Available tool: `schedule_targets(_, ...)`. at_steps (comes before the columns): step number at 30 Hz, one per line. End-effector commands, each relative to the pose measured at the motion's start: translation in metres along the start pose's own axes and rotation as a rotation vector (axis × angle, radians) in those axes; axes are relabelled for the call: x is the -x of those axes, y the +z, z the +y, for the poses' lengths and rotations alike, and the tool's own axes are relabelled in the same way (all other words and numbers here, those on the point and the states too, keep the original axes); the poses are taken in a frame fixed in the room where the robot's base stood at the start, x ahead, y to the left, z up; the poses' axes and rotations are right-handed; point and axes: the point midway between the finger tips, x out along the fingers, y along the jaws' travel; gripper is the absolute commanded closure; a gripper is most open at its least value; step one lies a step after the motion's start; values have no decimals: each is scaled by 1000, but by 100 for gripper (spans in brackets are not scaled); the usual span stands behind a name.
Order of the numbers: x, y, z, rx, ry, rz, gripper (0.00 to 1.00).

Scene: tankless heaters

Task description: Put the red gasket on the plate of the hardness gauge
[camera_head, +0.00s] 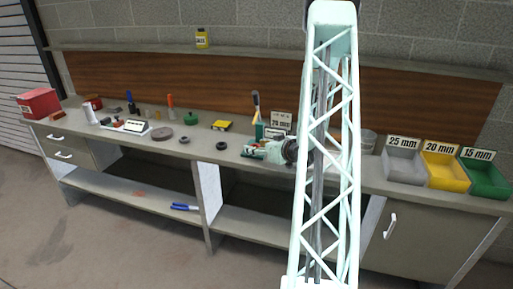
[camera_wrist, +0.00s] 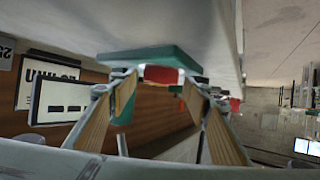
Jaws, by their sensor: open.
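The red gasket (camera_wrist: 160,74) shows in the wrist view between the fingertips of my gripper (camera_wrist: 164,78). The fingers are open, one on each side of it; I cannot tell whether either touches it. The gasket appears to lie against the green plate (camera_wrist: 150,56) of the hardness gauge. The wrist view is upside down, with the bench top above. The gauge's display (camera_wrist: 62,102) shows dashes. In the head view my gripper (camera_head: 254,151) is low over the bench beside the gauge (camera_head: 260,130). The gasket is hidden there.
A 20 mm sign (camera_head: 282,120) stands behind the gauge. Grey (camera_head: 404,170), yellow (camera_head: 443,178) and green (camera_head: 485,184) bins stand at the right. Two dark rings (camera_head: 221,146), a brown disc (camera_head: 162,133) and a red box (camera_head: 40,104) are to the left.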

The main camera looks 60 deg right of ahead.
Motion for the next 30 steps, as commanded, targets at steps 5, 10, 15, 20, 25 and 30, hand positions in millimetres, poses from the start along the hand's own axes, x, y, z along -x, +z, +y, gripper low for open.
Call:
schedule_targets(5,12,-1,1,-1,1,-1,56)
schedule_targets(10,33,-2,0,-2,1,0,56)
schedule_targets(15,57,-2,1,0,1,0,56)
schedule_targets(20,78,-2,1,-1,2,0,56)
schedule_targets(25,98,-2,1,-1,2,1,56)
schedule_targets(30,112,-1,0,0,1,0,56)
